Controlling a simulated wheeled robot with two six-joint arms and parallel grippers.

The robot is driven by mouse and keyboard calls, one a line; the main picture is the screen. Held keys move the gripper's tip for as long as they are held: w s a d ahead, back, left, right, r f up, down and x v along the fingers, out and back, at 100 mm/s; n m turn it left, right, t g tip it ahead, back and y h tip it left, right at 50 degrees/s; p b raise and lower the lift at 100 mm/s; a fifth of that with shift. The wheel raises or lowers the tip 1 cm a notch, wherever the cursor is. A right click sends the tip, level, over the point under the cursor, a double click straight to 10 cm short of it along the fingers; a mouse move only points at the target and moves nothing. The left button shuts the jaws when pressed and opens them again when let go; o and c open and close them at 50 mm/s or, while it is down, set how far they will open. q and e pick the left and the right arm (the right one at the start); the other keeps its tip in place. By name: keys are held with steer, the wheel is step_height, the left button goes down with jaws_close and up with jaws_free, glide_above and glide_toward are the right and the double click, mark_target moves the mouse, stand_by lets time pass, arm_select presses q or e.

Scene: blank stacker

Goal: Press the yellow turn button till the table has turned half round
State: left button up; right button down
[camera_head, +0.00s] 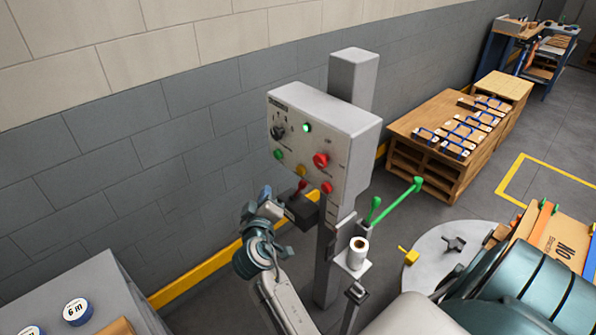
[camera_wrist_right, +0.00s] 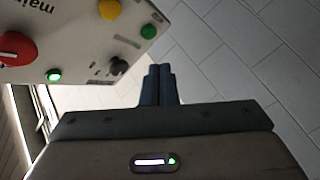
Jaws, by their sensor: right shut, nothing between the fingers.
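The yellow button (camera_head: 301,171) sits low on the face of a grey control panel (camera_head: 345,125). It also shows at the top edge of the right wrist view (camera_wrist_right: 110,9). My right gripper (camera_head: 266,191) is left of and below the panel, with closed, empty fingers (camera_wrist_right: 158,84) that point past the panel's side and are apart from the button. A grey round table (camera_head: 428,240) stands at the lower right, partly hidden, with a dark star-shaped piece (camera_head: 454,244) and a yellow block (camera_head: 408,256) at its edge. My left gripper is not in view.
Close to the yellow button are a green button (camera_head: 278,155), a large red button (camera_head: 321,160) and a smaller red one (camera_head: 327,188). Green-ended rods (camera_head: 400,201) and a white roll (camera_head: 357,250) stand to the right.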

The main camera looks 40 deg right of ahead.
mark_target(301, 171)
steer(key=d+p, duration=0.1)
steer(key=d, duration=0.7)
steer(key=shift+w+d, duration=0.2)
steer(key=shift+w, duration=0.1)
stand_by(1.7)
steer(key=shift+d, duration=0.4)
